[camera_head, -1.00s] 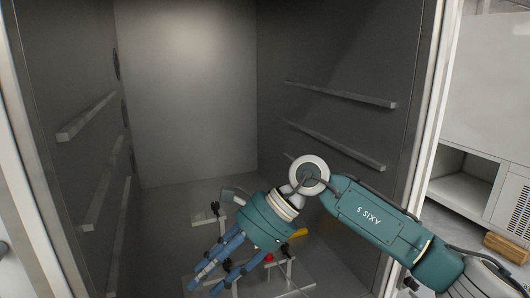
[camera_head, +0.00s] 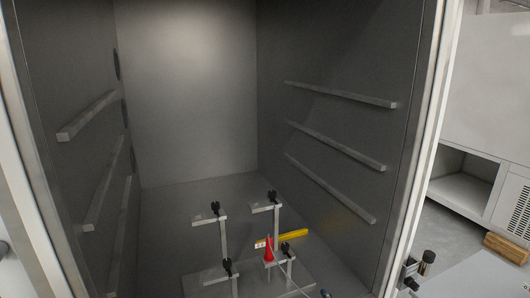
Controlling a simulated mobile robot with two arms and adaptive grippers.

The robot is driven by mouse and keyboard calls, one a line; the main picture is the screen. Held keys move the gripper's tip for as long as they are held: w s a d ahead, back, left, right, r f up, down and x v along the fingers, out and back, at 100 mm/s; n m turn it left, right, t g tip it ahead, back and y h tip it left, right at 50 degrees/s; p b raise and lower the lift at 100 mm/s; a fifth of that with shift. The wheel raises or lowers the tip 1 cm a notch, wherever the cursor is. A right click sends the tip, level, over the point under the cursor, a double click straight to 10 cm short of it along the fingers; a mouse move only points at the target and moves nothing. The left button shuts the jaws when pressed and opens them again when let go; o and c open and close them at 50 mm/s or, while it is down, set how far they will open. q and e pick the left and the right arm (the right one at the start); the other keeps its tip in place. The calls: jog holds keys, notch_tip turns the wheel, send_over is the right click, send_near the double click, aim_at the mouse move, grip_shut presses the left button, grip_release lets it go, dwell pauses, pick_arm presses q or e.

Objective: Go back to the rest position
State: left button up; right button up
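Neither of my grippers shows in the current head view, and no arm reaches into the chamber. The open test chamber (camera_head: 195,95) is in front of me. On its floor stands a fixture of several grey posts with black clamps (camera_head: 222,232). A red cone-shaped piece (camera_head: 268,250) stands among the posts. A yellow bar (camera_head: 293,235) lies just behind it to the right. A small bluish tip at the bottom edge is too cut off to tell what it is.
Shelf rails (camera_head: 340,92) run along both side walls. The door frame (camera_head: 418,130) edges the opening on the right, with a latch (camera_head: 412,270) low on it. Outside right are a white cabinet (camera_head: 490,75) and a wooden block (camera_head: 507,248). The chamber's upper space is clear.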

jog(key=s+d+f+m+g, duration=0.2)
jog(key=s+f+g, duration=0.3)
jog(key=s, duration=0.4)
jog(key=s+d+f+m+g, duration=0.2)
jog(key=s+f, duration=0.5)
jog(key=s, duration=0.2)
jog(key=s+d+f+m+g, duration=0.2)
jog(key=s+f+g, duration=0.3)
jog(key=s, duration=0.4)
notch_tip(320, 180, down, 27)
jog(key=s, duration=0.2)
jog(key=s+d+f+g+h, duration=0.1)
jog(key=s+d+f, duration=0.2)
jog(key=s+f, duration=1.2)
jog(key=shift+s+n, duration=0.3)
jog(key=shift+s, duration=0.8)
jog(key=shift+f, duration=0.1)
